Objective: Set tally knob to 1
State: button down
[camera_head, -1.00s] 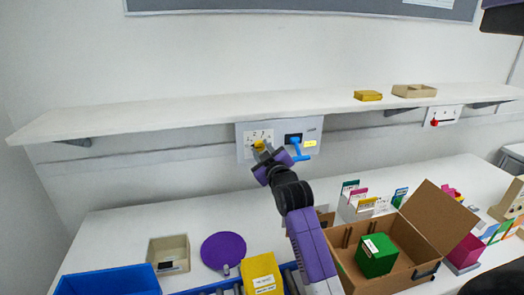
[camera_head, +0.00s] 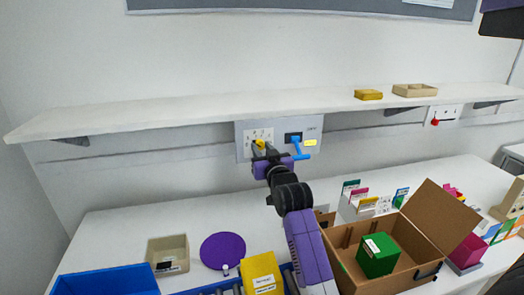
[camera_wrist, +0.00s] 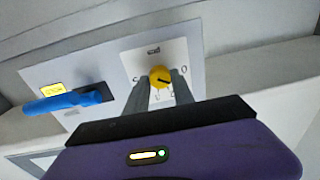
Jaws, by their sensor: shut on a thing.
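The yellow tally knob (camera_wrist: 160,76) sits on a white dial plate (camera_wrist: 186,58) of the grey wall panel (camera_head: 243,154). In the wrist view it carries a dark pointer mark. Some of the dial's characters are hidden by my fingers, so I cannot tell its setting. In the head view the knob (camera_head: 259,144) shows just above my gripper. My gripper (camera_wrist: 162,88) is shut on the knob, one finger on each side.
A blue lever (camera_wrist: 68,102) sticks out of the same panel, beside my gripper. A shelf (camera_head: 200,109) runs above the panel. Below, the table holds an open cardboard box (camera_head: 436,222), a blue bin (camera_head: 108,281) and a purple disc (camera_head: 222,249).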

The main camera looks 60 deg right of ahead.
dwell(0.3)
jog(key=c, duration=1.1)
grip_release()
jog(key=b+v, duration=0.1)
jog(key=v, duration=0.6)
jog(key=shift+s+a+b, duration=0.25)
jog(key=shift+a+b, duration=0.05)
jog(key=shift+b, duration=0.05)
